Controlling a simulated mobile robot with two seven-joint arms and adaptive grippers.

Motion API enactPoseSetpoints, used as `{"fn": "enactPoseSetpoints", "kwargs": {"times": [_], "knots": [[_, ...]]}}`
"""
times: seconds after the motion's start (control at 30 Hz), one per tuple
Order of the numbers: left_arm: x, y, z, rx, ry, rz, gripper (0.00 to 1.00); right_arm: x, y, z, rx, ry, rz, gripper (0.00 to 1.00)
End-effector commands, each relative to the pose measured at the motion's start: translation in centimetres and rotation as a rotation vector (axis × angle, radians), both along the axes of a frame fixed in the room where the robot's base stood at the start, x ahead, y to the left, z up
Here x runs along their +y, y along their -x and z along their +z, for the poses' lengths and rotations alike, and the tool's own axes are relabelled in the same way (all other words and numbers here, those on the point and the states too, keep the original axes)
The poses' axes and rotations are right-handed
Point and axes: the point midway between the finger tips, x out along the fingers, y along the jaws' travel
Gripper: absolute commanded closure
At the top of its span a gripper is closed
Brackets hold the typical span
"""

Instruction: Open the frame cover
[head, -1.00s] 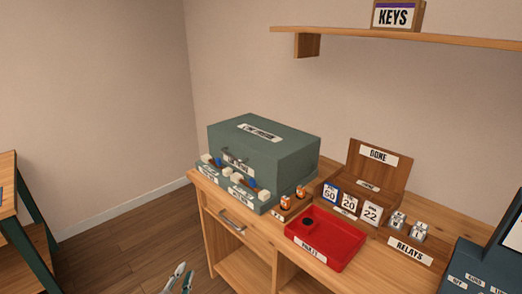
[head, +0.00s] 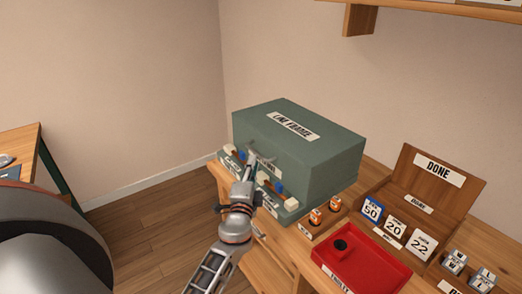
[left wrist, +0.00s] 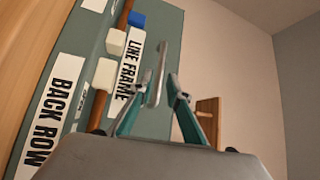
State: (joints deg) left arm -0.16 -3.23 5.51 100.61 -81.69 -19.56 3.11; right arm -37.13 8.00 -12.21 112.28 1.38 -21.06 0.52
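The green frame cover (head: 305,140), a closed box labelled "LINE FRAME", sits on the wooden desk. Its curved metal handle (head: 262,158) is on the front face. My left gripper (head: 252,168) reaches up to the handle from the front. In the left wrist view, the two fingers (left wrist: 162,97) are apart, and the handle bar (left wrist: 160,72) runs between their tips, nearer the left finger. I cannot see a firm grip on it. My right gripper is not in view.
A lower ledge with white and blue blocks (head: 278,188) runs along the front below the cover. A red tray (head: 375,275), two orange-topped pieces (head: 316,216) and a wooden "DONE" box (head: 440,172) stand to the right. A shelf (head: 420,5) hangs above; the wall behind is bare.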

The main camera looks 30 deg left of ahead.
Motion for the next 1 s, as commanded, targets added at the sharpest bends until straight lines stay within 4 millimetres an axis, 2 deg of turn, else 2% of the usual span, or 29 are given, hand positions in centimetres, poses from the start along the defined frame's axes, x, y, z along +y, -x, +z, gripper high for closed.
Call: {"fn": "enactPoseSetpoints", "kwargs": {"times": [0.2, 0.4, 0.77, 0.83, 1.0], "knots": [[1.4, -3.3, 0.8, -0.002, -0.001, -0.001, 0.84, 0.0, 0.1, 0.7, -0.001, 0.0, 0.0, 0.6], [2.2, -5.2, 0.9, 0.0, 0.001, 0.0, 0.84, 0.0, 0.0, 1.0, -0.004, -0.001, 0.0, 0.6], [2.4, -5.7, 0.8, 0.0, 0.002, 0.0, 0.84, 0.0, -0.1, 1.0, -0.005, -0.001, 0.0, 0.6], [2.4, -5.7, 0.8, 0.0, 0.002, 0.0, 0.99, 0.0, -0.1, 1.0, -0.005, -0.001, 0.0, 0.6], [2.4, -5.7, 0.8, 0.0, 0.002, 0.0, 1.0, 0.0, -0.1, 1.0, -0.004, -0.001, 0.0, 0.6]]}}
